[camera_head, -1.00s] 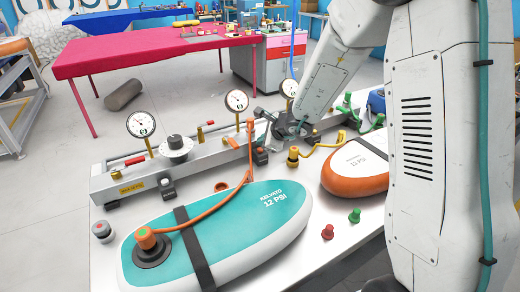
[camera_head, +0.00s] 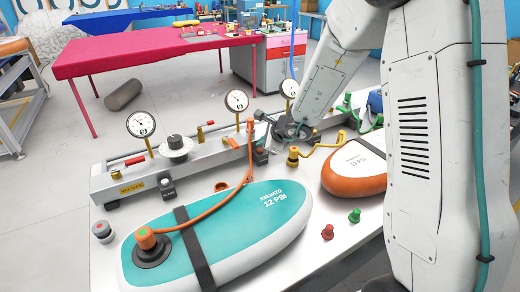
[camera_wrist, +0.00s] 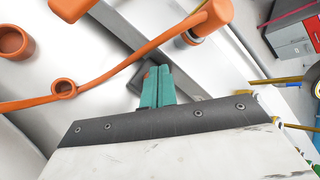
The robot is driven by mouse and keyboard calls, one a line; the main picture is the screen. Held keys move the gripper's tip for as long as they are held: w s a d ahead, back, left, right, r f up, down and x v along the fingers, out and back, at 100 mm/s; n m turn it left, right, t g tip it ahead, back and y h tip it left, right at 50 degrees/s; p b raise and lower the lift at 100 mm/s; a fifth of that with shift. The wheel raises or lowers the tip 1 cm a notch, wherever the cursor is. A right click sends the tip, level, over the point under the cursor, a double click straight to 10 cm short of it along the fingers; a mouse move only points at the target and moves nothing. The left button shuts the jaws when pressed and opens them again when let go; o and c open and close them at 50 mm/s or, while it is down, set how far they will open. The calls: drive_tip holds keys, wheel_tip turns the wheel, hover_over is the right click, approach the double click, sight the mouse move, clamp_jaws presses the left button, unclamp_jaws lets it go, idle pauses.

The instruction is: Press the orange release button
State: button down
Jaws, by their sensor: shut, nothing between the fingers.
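My gripper (camera_head: 264,118) is over the metal rail, beside the upright orange hose end near the middle gauge. In the wrist view its teal fingers (camera_wrist: 157,87) are closed together and empty. They point at a dark block (camera_wrist: 172,101) on the rail side, and a small orange-red patch (camera_wrist: 148,73) shows by their tips. This patch may be the orange release button; the fingers partly cover it, and I cannot tell whether they touch it. In the head view a black block (camera_head: 260,156) sits at the rail below my gripper.
An orange hose (camera_head: 213,213) runs from the teal board (camera_head: 250,222) to the rail and crosses close to my gripper. Gauges, including the left one (camera_head: 141,124), stand along the rail. An orange board (camera_head: 355,170) and red and green caps lie to the right.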

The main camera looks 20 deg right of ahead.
sight(262, 153)
drive_tip(key=shift+f, duration=0.5)
idle(0.4)
drive_tip(key=shift+r, duration=0.95)
wheel_tip(262, 153, up, 5)
idle(0.6)
idle(0.5)
